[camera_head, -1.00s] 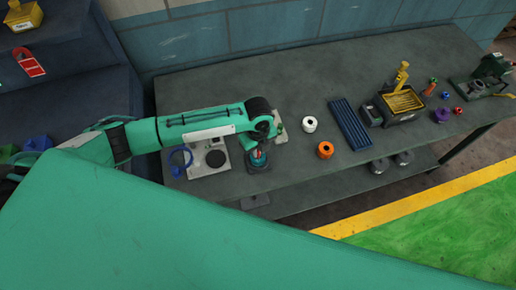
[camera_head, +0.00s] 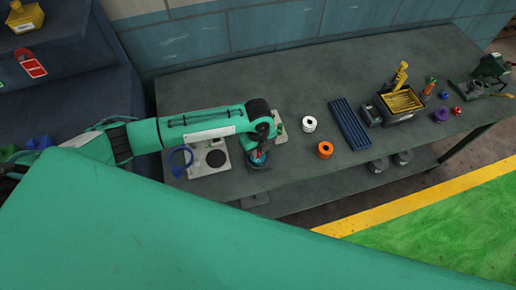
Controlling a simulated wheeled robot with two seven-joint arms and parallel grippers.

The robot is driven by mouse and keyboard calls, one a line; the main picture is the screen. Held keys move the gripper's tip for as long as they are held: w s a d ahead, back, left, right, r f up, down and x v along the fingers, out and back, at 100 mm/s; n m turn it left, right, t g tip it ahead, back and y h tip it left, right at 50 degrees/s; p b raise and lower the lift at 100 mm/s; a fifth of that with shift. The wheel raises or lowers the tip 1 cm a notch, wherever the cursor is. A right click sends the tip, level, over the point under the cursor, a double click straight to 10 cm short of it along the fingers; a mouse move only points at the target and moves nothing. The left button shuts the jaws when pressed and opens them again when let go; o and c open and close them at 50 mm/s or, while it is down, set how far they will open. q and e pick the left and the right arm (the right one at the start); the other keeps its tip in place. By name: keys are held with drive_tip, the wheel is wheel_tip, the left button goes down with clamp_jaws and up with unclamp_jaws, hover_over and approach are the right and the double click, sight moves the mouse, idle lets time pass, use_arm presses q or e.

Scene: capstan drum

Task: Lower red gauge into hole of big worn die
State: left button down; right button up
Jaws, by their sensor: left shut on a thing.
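My left gripper (camera_head: 258,157) points down over the near edge of the bench, left of its middle. It is shut on the red gauge (camera_head: 257,154), of which only a small red part shows between the fingers. Directly below is a dark square block with a rounded top, which looks like the big worn die (camera_head: 259,167). The gripper and gauge cover its hole, so I cannot tell whether the gauge is above the hole or inside it. My right gripper is not in view.
On the bench (camera_head: 240,87), a pale plate with a black disc (camera_head: 215,158) and a blue ring (camera_head: 180,160) lie left of the die. A white spool (camera_head: 309,124), an orange spool (camera_head: 325,150) and a blue ribbed tray (camera_head: 350,124) lie right. Open bench lies behind my arm.

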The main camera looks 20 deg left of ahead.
use_arm(q)
drive_tip(key=shift+p, duration=0.3)
idle(0.5)
drive_tip(key=shift+f, duration=0.35)
idle(0.7)
drive_tip(key=shift+p, duration=0.35)
drive_tip(key=shift+f, duration=0.2)
idle(0.6)
drive_tip(key=shift+p, duration=0.55)
idle(0.5)
idle(0.5)
drive_tip(key=c, duration=1.3)
unclamp_jaws()
drive_tip(key=shift+o, duration=0.2)
